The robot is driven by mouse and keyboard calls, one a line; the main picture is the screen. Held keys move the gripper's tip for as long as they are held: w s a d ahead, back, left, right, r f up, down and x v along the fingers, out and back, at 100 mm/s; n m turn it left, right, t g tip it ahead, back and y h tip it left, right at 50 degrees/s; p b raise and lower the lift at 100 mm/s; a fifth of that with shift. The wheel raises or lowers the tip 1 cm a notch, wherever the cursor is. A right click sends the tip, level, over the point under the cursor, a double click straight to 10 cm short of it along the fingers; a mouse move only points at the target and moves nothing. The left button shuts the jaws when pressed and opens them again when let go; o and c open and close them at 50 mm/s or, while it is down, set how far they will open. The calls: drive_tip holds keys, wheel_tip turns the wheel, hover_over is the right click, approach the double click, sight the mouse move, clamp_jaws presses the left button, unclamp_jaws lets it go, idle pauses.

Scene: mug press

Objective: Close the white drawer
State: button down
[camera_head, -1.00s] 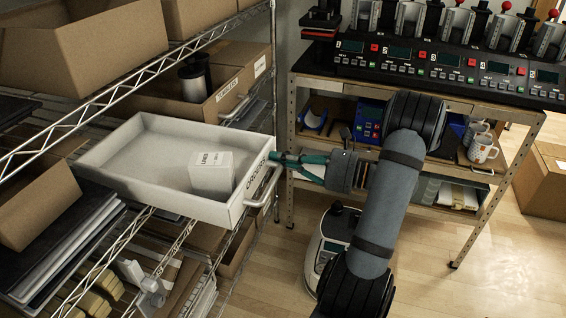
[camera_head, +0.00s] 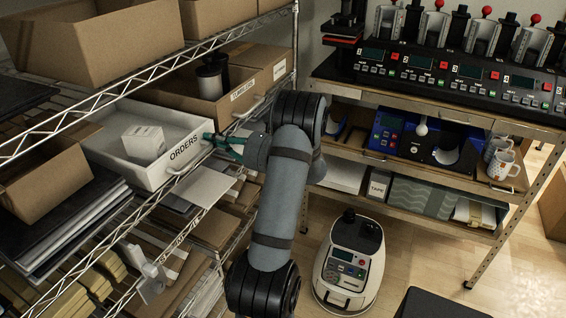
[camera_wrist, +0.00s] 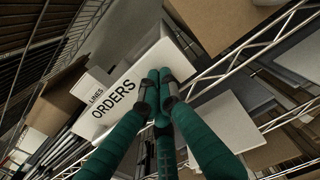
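The white drawer (camera_head: 108,158) labelled "ORDERS" sits in the shelf rack at the left of the head view, with its front standing near the rack's wire edge. A white box (camera_head: 143,143) lies inside it. In the wrist view the drawer front (camera_wrist: 106,112) fills the middle. My gripper (camera_head: 210,138) is at the right end of the drawer front, its tips at or very near it. In the wrist view its teal fingers (camera_wrist: 160,80) are together with nothing seen between them. The drawer's handle (camera_head: 183,168) is left of my gripper.
A cardboard "TUMBLERS" drawer (camera_head: 240,92) sits beyond the white drawer. A white flat panel (camera_head: 205,184) lies just below it. A workbench (camera_head: 400,172) stands at the right. A wheeled white machine (camera_head: 350,265) stands on the floor.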

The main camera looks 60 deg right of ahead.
drive_tip(key=shift+w+r, duration=0.1)
drive_tip(key=shift+w, duration=0.15)
idle(0.3)
drive_tip(key=s+b, duration=0.3)
drive_tip(key=s, duration=1.1)
drive_tip(key=shift+d, duration=0.45)
drive_tip(key=w+p, duration=0.3)
drive_tip(key=w, duration=1.1)
drive_tip(key=shift+a, duration=0.45)
drive_tip(key=shift+s, duration=0.15)
